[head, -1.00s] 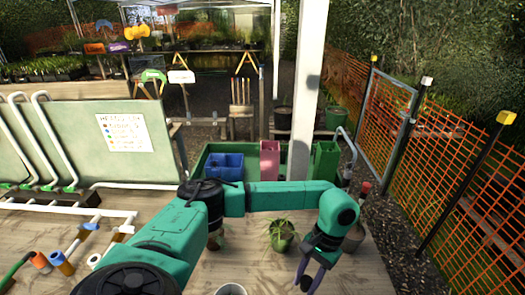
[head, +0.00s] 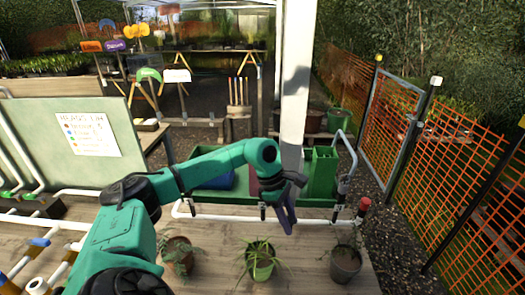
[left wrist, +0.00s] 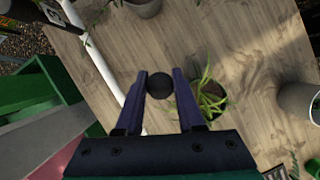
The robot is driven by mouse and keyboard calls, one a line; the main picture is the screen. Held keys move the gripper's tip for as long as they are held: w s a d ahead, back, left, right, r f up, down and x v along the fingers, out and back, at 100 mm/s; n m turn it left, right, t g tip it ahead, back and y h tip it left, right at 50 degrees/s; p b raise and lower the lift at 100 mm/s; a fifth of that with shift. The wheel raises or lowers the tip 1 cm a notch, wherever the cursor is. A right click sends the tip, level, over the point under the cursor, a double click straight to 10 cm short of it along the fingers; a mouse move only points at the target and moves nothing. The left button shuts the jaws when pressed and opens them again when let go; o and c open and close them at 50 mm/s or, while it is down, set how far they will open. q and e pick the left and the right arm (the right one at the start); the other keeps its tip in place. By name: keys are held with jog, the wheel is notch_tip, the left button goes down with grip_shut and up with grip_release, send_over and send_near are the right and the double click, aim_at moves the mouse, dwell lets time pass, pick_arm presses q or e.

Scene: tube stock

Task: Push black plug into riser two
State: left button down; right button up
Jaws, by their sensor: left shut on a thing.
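My left gripper (head: 290,222) hangs above the far part of the wooden table, in front of the green trough. In the left wrist view the black plug (left wrist: 159,86) shows as a round dark end between the two fingertips (left wrist: 160,82), and the jaws are shut on it. In the head view the plug is too small to make out. Short pipe risers with blue and tan collars (head: 40,243) stand at the lower left, partly cut off by the edge and my arm. I cannot tell which is riser two. My right gripper is not in view.
Potted plants (head: 260,264) stand on the table below the gripper. A white pipe (head: 325,218) runs along its far edge, near a red-capped post (head: 364,206). The green trough (head: 321,175) lies beyond. A green board (head: 50,130) stands at the left.

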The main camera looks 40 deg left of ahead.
pick_arm(q)
jog(key=w+a+r+n+t+y+p, duration=0.25)
jog(key=a+r+n+y, duration=0.35)
jog(key=a+r+n, duration=1)
jog(key=d+f+n+b, duration=0.1)
jog(key=f+b, duration=0.1)
jog(key=d+f+n+b, duration=0.1)
jog(key=f+b, duration=0.1)
jog(key=f, duration=0.1)
jog(key=d+f+n+b, duration=0.1)
jog(key=f+b, duration=0.1)
jog(key=shift+w+d+f+n+t, duration=0.25)
jog(key=shift+w+d+f+n, duration=0.05)
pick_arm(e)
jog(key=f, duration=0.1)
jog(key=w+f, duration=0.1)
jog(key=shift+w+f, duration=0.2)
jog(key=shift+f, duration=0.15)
pick_arm(q)
jog(key=shift+f, duration=0.25)
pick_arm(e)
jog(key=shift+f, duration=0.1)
